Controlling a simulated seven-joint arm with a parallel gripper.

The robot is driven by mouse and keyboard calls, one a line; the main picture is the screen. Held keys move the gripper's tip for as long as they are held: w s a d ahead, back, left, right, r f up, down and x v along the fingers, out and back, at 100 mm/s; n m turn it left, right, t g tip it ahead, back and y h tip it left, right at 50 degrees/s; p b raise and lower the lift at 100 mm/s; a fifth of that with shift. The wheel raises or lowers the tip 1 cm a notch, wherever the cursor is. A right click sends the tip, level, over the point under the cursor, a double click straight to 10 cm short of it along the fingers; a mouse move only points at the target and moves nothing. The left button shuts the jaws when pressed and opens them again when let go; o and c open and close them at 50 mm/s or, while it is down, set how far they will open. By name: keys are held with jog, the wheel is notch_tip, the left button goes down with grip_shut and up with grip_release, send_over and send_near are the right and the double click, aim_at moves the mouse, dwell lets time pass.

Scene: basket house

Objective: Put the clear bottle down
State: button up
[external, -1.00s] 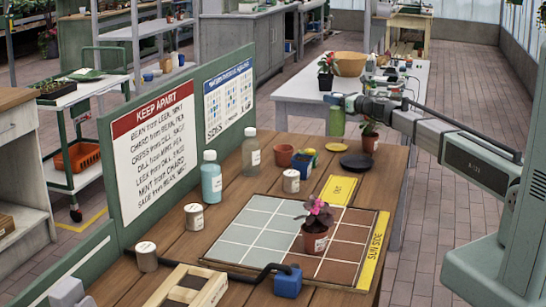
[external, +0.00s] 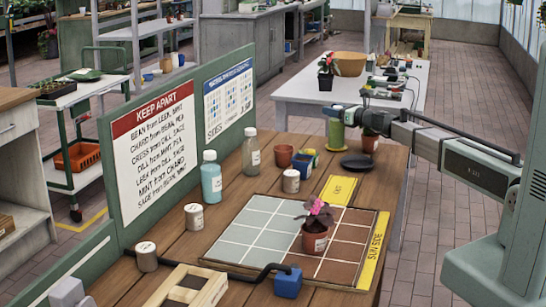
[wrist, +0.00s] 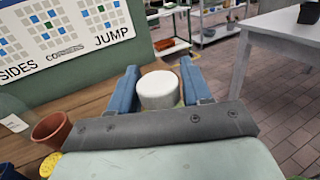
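My gripper (external: 338,110) is at the far end of the wooden table, its blue fingers on either side of a bottle's white, round top (wrist: 158,90) in the wrist view. Below the fingers in the external view is the bottle's green-tinted body (external: 336,133), upright. Its lower end is at or very near the tabletop; I cannot tell whether it touches.
A blue bottle (external: 211,182) stands by the board (external: 231,110). A flowering plant (external: 315,240) stands on the tiled mat (external: 245,235).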

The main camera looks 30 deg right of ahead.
jog(key=o, duration=0.3)
jog(key=shift+r, duration=0.1)
jog(key=shift+s, duration=0.2)
jog(key=v, duration=1.1)
jog(key=shift+s+d, duration=0.2)
jog(key=shift+s, duration=0.1)
